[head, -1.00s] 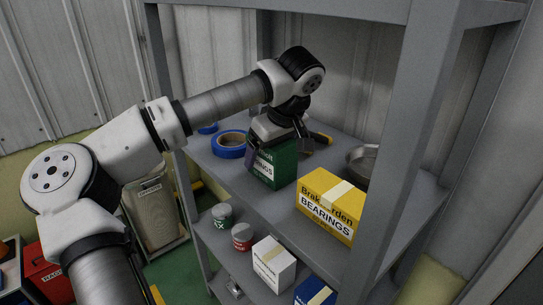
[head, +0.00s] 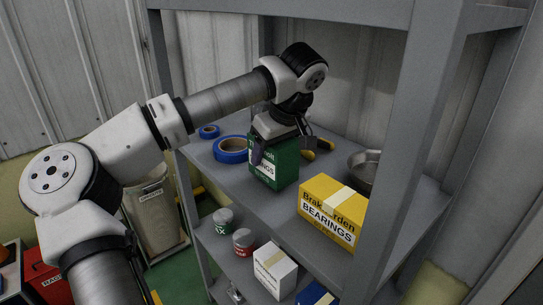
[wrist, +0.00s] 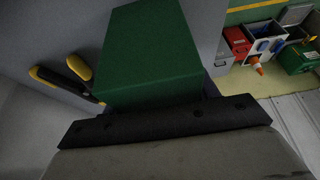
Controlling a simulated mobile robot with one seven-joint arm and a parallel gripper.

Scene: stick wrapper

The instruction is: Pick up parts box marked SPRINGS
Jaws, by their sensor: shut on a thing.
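The green parts box (head: 284,168) is at the upper shelf, between the blue tape and the yellow box in the head view. Its white label is partly covered by a finger; the letters "INGS" show. My gripper (head: 276,150) comes from above and is shut on this box, with a finger across its front. The box looks upright and slightly above the shelf, though its underside is hidden. In the wrist view its plain green face (wrist: 150,55) fills the middle, just beyond the gripper body; the fingertips are hidden there.
A yellow BEARINGS box (head: 330,213) stands to the right, near a shelf post (head: 405,150). Blue tape rolls (head: 231,149) lie left. A metal bowl (head: 364,170) and yellow-black pliers (wrist: 70,78) are behind. The lower shelf holds tins and a white box (head: 274,270).

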